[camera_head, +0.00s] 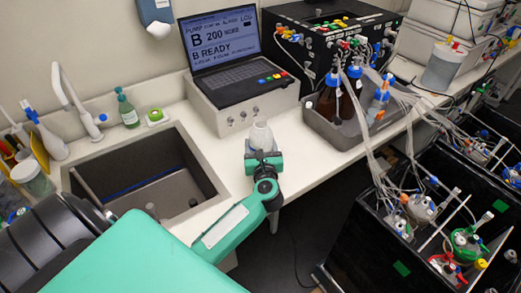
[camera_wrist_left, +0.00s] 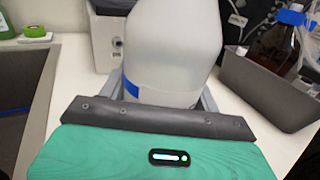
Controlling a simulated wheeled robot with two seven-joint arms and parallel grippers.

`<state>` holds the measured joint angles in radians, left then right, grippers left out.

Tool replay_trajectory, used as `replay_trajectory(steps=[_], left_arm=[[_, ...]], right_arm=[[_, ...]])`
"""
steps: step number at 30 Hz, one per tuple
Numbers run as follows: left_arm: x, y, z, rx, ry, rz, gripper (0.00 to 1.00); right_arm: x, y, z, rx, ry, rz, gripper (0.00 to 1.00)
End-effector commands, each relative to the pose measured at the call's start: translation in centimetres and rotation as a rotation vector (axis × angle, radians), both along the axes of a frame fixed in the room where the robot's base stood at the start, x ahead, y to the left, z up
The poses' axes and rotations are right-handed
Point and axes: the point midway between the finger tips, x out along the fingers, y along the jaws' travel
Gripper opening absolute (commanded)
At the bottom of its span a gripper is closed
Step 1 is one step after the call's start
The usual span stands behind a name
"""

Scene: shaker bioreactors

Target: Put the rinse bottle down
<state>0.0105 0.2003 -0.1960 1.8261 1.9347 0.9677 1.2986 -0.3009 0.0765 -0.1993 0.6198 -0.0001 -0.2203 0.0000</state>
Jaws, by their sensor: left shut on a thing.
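The rinse bottle (camera_wrist_left: 175,45) is a whitish translucent bottle with a blue band low on its side. It fills the middle of the left wrist view, and its top is cut off there. In the head view the bottle (camera_head: 261,135) shows at the end of my left arm, upright over the white counter (camera_head: 310,167) between the sink and the grey tray. My left gripper (camera_head: 263,158) is shut on the bottle's lower part. I cannot tell whether the bottle's base touches the counter. My right gripper is not in view.
The sink (camera_head: 205,165) lies left of the bottle. The laptop (camera_head: 225,45) stands on a control box behind it. A grey tray (camera_head: 322,125) with brown bottles is to the right. Bare counter lies between the bottle and the tray. Tubing hangs at the right.

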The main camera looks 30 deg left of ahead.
Motion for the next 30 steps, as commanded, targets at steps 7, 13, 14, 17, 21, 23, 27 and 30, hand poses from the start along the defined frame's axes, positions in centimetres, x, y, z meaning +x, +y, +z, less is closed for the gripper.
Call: replay_trajectory(steps=[7, 13, 14, 17, 21, 23, 27, 30], left_arm=[[0.0, 0.0, -2.4, 0.001, 0.000, 0.000, 0.37], [0.0, 0.0, -2.4, 0.001, -0.001, 0.000, 0.37], [0.0, 0.0, -2.5, 0.001, -0.001, 0.000, 0.37], [0.0, 0.0, -2.9, -0.001, -0.001, 0.000, 0.37], [0.0, 0.0, -2.8, 0.000, 0.000, 0.000, 0.85], [0.0, 0.0, -2.8, 0.000, 0.000, 0.000, 0.85], [0.0, 0.0, -2.7, 0.000, 0.000, 0.000, 0.85], [0.0, 0.0, -2.6, 0.000, 0.000, 0.000, 0.85]], right_arm=[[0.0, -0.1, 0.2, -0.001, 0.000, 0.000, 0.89], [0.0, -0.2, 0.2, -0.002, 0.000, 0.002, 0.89], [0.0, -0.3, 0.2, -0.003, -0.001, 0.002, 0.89], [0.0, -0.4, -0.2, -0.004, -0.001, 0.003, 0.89], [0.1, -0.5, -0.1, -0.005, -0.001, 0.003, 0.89], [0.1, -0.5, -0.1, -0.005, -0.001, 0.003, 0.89], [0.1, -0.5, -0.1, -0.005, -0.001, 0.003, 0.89], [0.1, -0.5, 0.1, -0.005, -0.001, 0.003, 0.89]])
